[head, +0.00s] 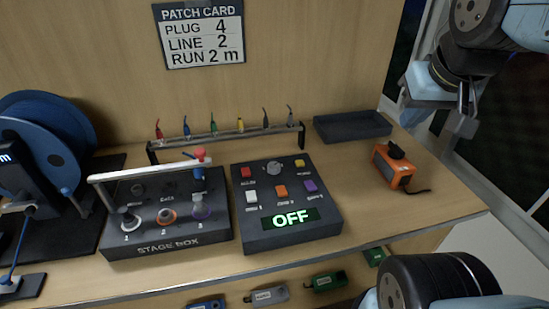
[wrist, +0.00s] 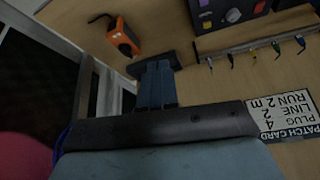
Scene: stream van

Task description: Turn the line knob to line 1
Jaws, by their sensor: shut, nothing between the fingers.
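The line knob (head: 273,168) is a small round grey knob at the top middle of a dark control box (head: 330,222). The box has several coloured buttons and a display (head: 290,218) reading OFF in green. Which line the knob points to is too small to tell. The knob also shows near the top of the wrist view (wrist: 233,15), upside down. My gripper (head: 466,112) is at the upper right of the head view, well away from the knob and above the table's right end. Its fingers (wrist: 156,72) are shut and empty in the wrist view.
A patch card (head: 203,37) on the back wall reads plug 4, line 2, run 2 m. A stage box (head: 165,240) stands left of the control box. A plug rack (head: 230,137), a dark tray (head: 352,137) and an orange device (head: 390,170) stand around it.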

